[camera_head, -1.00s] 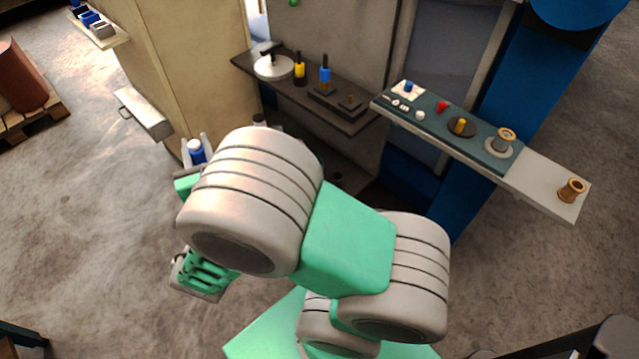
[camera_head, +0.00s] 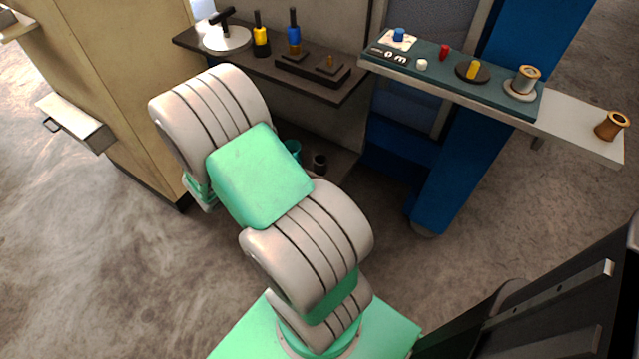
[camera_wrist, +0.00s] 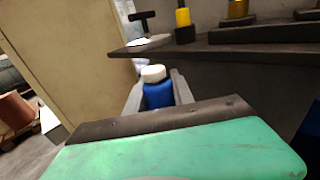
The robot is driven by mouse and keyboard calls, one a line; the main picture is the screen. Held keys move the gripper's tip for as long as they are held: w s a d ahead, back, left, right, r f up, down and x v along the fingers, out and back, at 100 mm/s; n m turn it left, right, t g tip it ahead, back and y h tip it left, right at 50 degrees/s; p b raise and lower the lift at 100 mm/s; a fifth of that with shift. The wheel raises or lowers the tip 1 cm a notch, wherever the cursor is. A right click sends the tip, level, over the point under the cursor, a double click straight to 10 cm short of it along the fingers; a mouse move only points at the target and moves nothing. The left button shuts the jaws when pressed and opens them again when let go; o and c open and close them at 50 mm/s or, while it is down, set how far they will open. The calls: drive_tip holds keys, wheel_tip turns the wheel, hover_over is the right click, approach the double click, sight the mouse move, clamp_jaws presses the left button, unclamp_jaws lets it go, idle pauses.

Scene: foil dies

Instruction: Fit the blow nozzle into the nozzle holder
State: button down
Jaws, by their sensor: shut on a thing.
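In the wrist view my gripper (camera_wrist: 159,88) is shut on a blue piece with a white top (camera_wrist: 158,95), held upright between its fingers; in the head view my arm hides both. I cannot tell whether this piece is the blow nozzle. On the dark shelf stand a yellow tool with a black stem (camera_head: 261,37) and a blue one (camera_head: 294,35). The blue one stands at the left end of a dark block (camera_head: 340,75) with a bare brass peg at its right. This block may be the nozzle holder. The gripper is below and in front of the dark shelf.
A white disc with a black T-handle (camera_head: 228,40) sits at the dark shelf's left end. The teal shelf (camera_head: 447,72) carries small parts and a spool; another spool (camera_head: 611,126) lies on the pale end board. A cream cabinet (camera_head: 110,60) with an open drawer stands left.

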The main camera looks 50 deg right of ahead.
drive_tip(key=s+d+f+m+g+h+b, duration=0.2)
drive_tip(key=s+d+f+b, duration=0.2)
drive_tip(key=s+d+f, duration=0.45)
drive_tip(key=s+d+f+m+g+h+b, duration=0.25)
drive_tip(key=d+f+b, duration=0.25)
drive_tip(key=d, duration=0.7)
drive_tip(key=shift+n+y, duration=0.25)
drive_tip(key=shift+y, duration=0.1)
drive_tip(key=f+b, duration=0.2)
drive_tip(key=f, duration=0.3)
drive_tip(key=f+b, duration=0.3)
drive_tip(key=f, duration=0.2)
drive_tip(key=shift+s+d+b, duration=0.2)
drive_tip(key=shift+b, duration=0.1)
drive_tip(key=c, duration=1.1)
unclamp_jaws()
drive_tip(key=shift+r, duration=0.1)
